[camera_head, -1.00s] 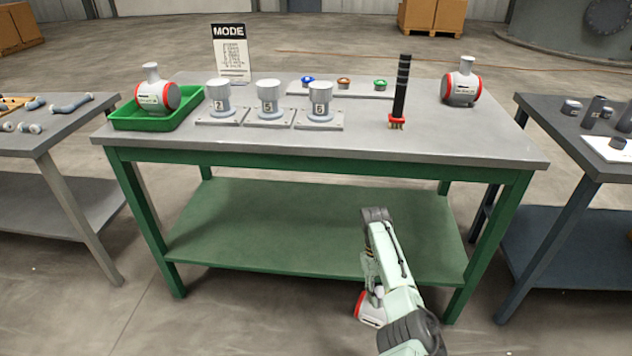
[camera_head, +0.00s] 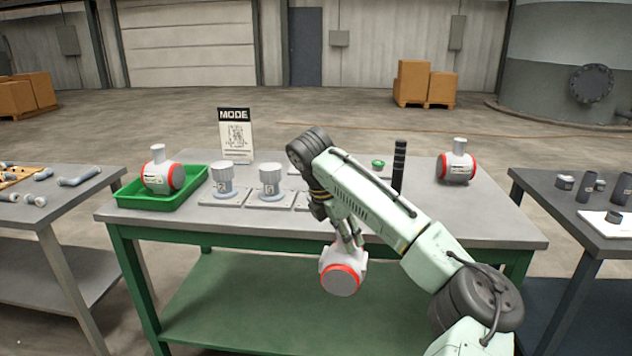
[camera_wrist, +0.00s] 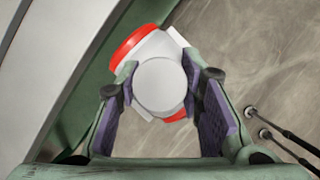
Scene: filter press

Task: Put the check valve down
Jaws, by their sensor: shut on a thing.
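My gripper (camera_wrist: 160,100) is shut on a check valve (camera_head: 341,268), a white-grey body with red end bands. In the head view it hangs in the air at the table's front edge. In the wrist view the valve's round stem top (camera_wrist: 159,86) sits between the two finger pads, with the floor below. A second check valve (camera_head: 161,172) stands in the green tray (camera_head: 150,202) at the table's left. A third check valve (camera_head: 456,163) stands at the table's back right. My arm hides part of the table's middle.
The grey table (camera_head: 180,226) carries grey capped stands (camera_head: 270,182), a MODE sign (camera_head: 235,133), a black-handled brush (camera_head: 399,168) and a green button (camera_head: 378,163). The front right of the tabletop is bare (camera_head: 480,220). Side tables stand left (camera_head: 75,190) and right (camera_head: 545,195).

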